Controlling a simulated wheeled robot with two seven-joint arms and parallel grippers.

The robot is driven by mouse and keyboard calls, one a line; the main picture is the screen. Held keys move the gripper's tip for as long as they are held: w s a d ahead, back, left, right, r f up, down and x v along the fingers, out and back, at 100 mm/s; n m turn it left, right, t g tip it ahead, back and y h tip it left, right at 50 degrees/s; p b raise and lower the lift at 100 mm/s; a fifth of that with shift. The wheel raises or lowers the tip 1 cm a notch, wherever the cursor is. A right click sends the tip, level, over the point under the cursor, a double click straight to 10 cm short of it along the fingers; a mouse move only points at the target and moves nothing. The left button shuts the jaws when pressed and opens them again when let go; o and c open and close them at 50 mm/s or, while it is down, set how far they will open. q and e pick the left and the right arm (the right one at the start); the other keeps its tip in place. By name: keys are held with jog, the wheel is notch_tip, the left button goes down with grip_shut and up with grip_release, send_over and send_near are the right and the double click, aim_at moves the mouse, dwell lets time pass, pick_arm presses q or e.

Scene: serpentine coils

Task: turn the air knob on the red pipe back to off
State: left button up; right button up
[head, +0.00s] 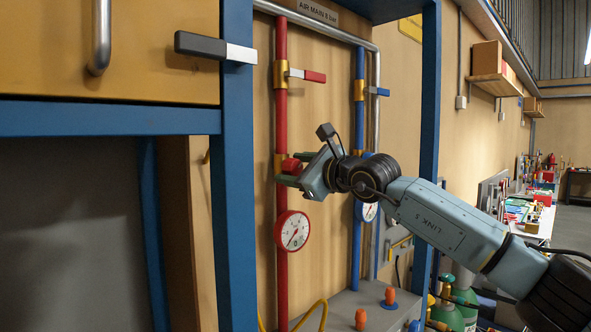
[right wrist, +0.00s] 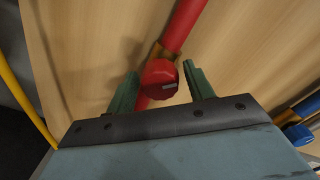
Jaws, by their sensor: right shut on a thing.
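The red air knob (head: 291,165) sits on the red pipe (head: 281,110) by a brass fitting, above a red-rimmed gauge (head: 292,230). In the right wrist view the knob (right wrist: 160,76) shows a pale mark on its face and lies between the two green fingers. My right gripper (head: 285,168) reaches in from the right and is shut on the knob; the fingers partly hide it in the head view. The red pipe (right wrist: 183,25) runs behind it in the right wrist view. My left gripper is not in view.
A red-handled lever valve (head: 307,75) sits higher on the red pipe. A blue pipe (head: 358,120) with its own lever and gauge stands to the right; its blue knob (right wrist: 298,134) shows in the right wrist view. A blue post (head: 237,180) stands close at left.

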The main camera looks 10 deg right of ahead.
jog(key=n, duration=1.8)
jog(key=shift+r, duration=0.1)
